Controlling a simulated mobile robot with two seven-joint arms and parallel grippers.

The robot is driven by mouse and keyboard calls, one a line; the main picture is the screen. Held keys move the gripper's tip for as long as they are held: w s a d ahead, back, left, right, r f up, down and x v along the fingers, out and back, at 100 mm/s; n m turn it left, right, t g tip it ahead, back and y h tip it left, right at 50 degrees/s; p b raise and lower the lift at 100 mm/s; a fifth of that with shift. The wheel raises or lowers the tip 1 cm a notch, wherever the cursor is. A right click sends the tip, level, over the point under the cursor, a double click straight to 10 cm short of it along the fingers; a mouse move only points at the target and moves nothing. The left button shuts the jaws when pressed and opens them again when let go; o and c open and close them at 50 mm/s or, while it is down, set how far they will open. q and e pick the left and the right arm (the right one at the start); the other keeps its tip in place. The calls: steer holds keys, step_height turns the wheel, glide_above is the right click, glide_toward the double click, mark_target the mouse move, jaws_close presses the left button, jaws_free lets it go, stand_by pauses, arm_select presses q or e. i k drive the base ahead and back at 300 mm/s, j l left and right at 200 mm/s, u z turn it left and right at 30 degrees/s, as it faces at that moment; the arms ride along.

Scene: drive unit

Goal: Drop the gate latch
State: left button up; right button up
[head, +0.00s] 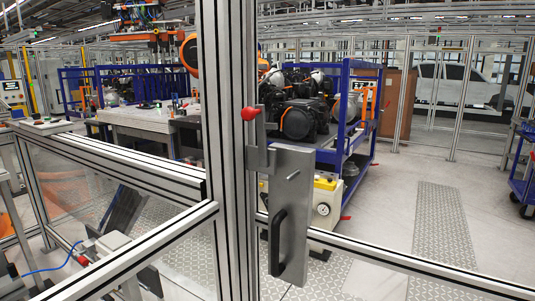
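The gate latch (292,195) is a grey metal plate mounted by the upright aluminium posts in the middle of the head view. A red ball knob (250,114) sits above and left of the plate, on a short grey lever. The knob stands higher than the plate's top edge, so the lever looks raised. A grey bracket (262,158) joins the post area to the plate. A black pull handle (277,240) is on the plate's lower left. How the latch engages behind the bracket cannot be seen. Neither of my grippers is recognisable in view.
Aluminium fence posts (228,200) stand close in front, with horizontal rails (410,268) to both sides. Behind the fence are a blue rack (352,140) with engine parts and a workbench (140,122). Open floor (390,220) shows at the right.

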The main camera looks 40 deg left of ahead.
mark_target(249, 114)
steer(key=u, duration=1.2)
